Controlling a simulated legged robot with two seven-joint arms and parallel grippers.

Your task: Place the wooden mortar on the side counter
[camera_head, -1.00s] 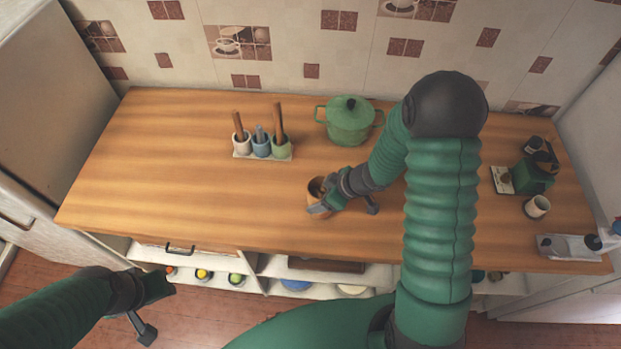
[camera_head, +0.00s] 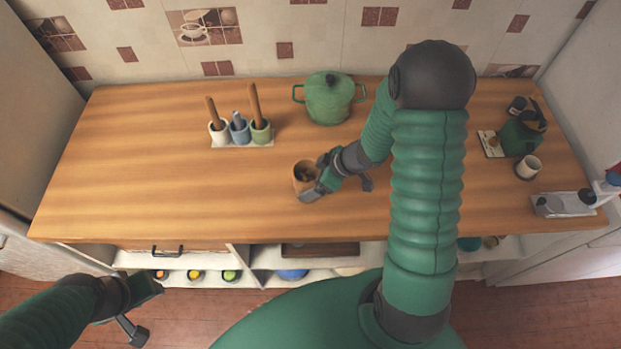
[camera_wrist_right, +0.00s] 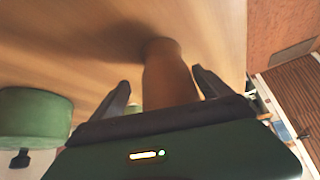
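The wooden mortar (camera_head: 303,172) is a brown cup with a dark hollow, standing on the wooden counter (camera_head: 150,190) near its middle. My right gripper (camera_head: 316,178) reaches it from the right with its fingers around it. In the right wrist view the mortar (camera_wrist_right: 170,85) stands between the two spread fingers (camera_wrist_right: 160,80), with a clear gap on the left finger's side; the right finger is close to it. My left gripper (camera_head: 145,290) hangs low at the left, in front of the counter, empty; its finger opening is unclear. I cannot make out a separate side counter.
A green lidded pot (camera_head: 330,100) stands behind the mortar. A rack with several small cups and pestles (camera_head: 240,130) is to its left. At the right are a green appliance (camera_head: 520,135), a cup (camera_head: 528,167) and a tray (camera_head: 562,205). The counter's left part is clear.

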